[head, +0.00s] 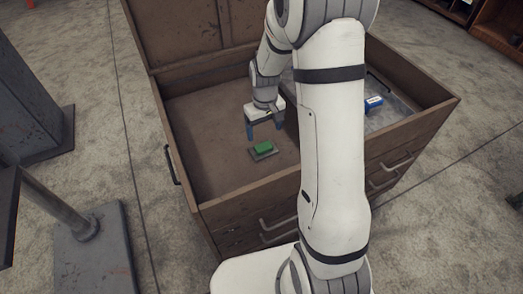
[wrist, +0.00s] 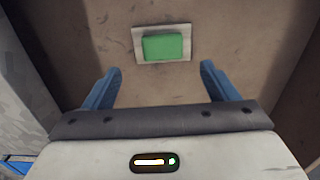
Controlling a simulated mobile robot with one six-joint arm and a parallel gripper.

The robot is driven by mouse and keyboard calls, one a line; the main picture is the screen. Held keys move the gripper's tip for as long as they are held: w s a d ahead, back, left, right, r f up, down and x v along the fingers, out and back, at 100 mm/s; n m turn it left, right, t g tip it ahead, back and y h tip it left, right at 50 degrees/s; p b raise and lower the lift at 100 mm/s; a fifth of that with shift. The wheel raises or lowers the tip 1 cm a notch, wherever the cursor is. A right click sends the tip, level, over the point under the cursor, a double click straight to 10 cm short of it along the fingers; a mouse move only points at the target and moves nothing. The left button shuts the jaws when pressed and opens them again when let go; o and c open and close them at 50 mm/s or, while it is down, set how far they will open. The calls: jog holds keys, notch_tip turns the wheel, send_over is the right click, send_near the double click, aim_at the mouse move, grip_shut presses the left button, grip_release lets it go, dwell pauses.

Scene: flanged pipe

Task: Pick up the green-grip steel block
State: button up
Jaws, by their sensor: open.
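The green-grip steel block (head: 265,148) lies flat on the floor of an open wooden chest. It is a grey plate with a green grip on top. In the wrist view the block (wrist: 162,46) sits at the top middle, just beyond my blue fingertips and centred between them. My gripper (head: 265,132) is open and empty inside the chest, above and behind the block in the head view. In the wrist view the fingers of my gripper (wrist: 160,75) are spread wider than the block. I see no contact with it.
The wooden chest (head: 184,160) has high walls and a raised lid (head: 190,30) at the back. A grey metal surface (head: 393,112) with a blue object (head: 373,102) is in its right part. A grey metal stand (head: 95,250) is on the floor at left. The chest floor around the block is clear.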

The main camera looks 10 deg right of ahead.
aim_at(263, 146)
jog(key=f, duration=0.3)
jog(key=f+b, duration=0.1)
jog(key=f, duration=0.3)
jog(key=shift+s+a+f, duration=0.15)
jog(key=shift+a, duration=0.05)
jog(key=c, duration=1.4)
